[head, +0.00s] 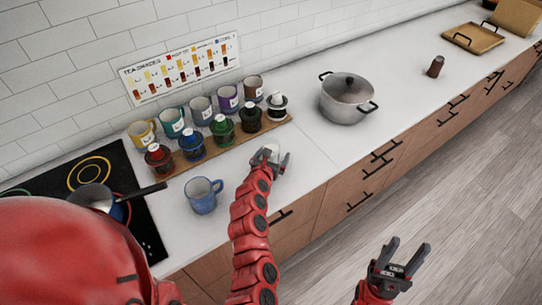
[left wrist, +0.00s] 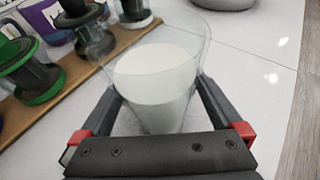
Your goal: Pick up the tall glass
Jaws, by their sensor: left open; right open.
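The tall glass (left wrist: 155,72) is clear and holds a white liquid. In the left wrist view it stands upright on the white counter, between the two fingers of my left gripper (left wrist: 160,98). The fingers are open on both sides of it; I cannot tell whether they touch it. In the head view the glass (head: 269,151) is small and partly hidden by my left gripper (head: 269,161), in front of the wooden board. My right gripper (head: 401,257) is open and empty, out over the floor in front of the cabinets.
A wooden board (head: 187,166) with several lidded jars and mugs runs behind the glass. A blue mug (head: 203,195) stands to the left, near the black cooktop (head: 124,176) with a pan. A steel pot (head: 347,98) stands to the right, with clear counter between.

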